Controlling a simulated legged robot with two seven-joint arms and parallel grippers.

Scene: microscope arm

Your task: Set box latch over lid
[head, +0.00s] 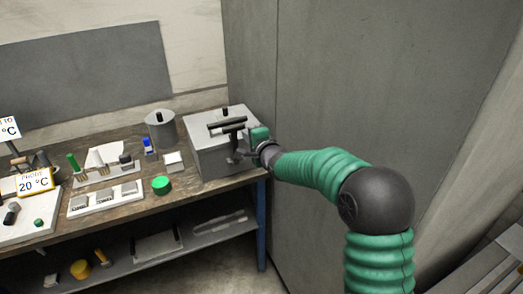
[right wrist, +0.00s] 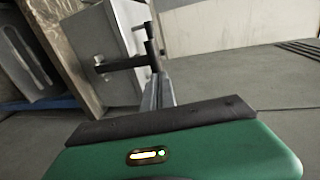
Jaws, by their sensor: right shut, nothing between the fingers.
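A grey metal box (head: 211,153) with a lid (head: 205,121) stands at the right end of the bench. A dark bar-shaped latch (head: 228,125) lies over the lid's top, and a dark upright part runs down the box's right front. In the right wrist view the box (right wrist: 118,62) shows tilted, with a dark T-shaped latch (right wrist: 124,63) in front of it. My right gripper (head: 240,157) is shut beside the box's right front, close to the latch; its fingers (right wrist: 159,92) reach toward the latch. I cannot tell whether they touch. My left gripper is not in view.
Left of the box stand a grey lidded canister (head: 160,131), a blue-capped vial (head: 148,146) and a green round cap (head: 161,185). A grey wall panel (head: 330,80) rises right of the bench.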

